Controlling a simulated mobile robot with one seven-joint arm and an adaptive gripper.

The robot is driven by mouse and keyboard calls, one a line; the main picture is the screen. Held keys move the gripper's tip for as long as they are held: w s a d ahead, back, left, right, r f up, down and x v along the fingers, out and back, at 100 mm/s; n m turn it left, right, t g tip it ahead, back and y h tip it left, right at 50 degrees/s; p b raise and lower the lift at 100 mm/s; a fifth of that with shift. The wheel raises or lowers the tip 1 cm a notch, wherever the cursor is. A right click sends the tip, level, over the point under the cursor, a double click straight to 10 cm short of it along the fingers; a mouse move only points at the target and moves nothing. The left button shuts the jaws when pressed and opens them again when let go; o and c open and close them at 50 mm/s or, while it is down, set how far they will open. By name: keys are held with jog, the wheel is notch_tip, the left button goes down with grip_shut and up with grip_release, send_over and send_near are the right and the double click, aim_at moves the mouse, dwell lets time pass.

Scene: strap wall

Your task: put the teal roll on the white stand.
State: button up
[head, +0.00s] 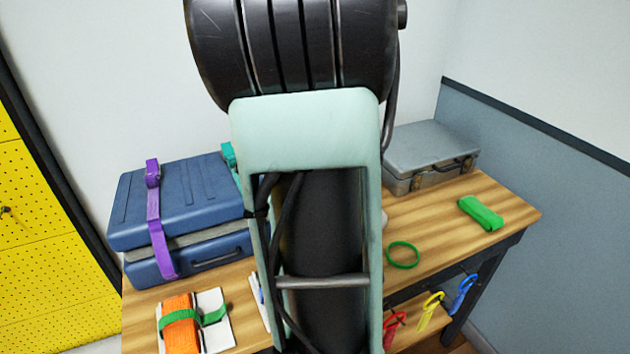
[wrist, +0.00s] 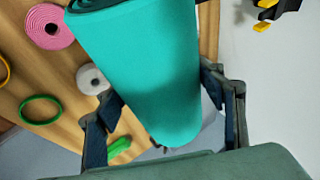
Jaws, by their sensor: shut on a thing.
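The teal roll (wrist: 150,70) fills the middle of the wrist view, its rolled end at the top and its smooth side towards the camera. My gripper (wrist: 160,92) is shut on it, with one dark finger on each side. In the head view my arm hides the gripper and the roll. A white piece (head: 217,335) lies beside an orange roll with a green strap at the table's front left. Another white edge shows just left of my arm. I cannot tell whether either is the white stand.
A blue case (head: 185,205) with a purple strap stands at the left of the wooden table (head: 430,220). A grey case (head: 430,152), a green ring (head: 402,255) and a green folded strap (head: 481,212) are at the right. A pink roll (wrist: 49,27) and a white roll (wrist: 92,79) show in the wrist view.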

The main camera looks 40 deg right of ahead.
jog(key=shift+w+d+f, duration=0.1)
jog(key=shift+w+d, duration=0.2)
jog(key=shift+w, duration=0.25)
jog(key=w+d+f, duration=0.1)
jog(key=w+f, duration=0.1)
jog(key=w, duration=0.1)
jog(key=w+d+f, duration=0.2)
jog(key=w+f, duration=0.1)
jog(key=w, duration=0.1)
jog(key=w+d+f, duration=0.2)
jog(key=w+f, duration=0.1)
jog(key=shift+w+f+p, duration=0.1)
jog(key=shift+w+p, duration=0.25)
jog(key=shift+w, duration=0.05)
jog(key=shift+w+d+f, duration=0.15)
jog(key=shift+w+f, duration=0.25)
jog(key=shift+f, duration=0.15)
jog(key=shift+w+f, duration=0.1)
jog(key=shift+f, duration=1.5)
jog(key=o, duration=0.9)
jog(key=shift+f, duration=0.2)
jog(key=shift+o, duration=0.9)
jog(key=shift+r, duration=0.1)
jog(key=shift+r, duration=0.1)
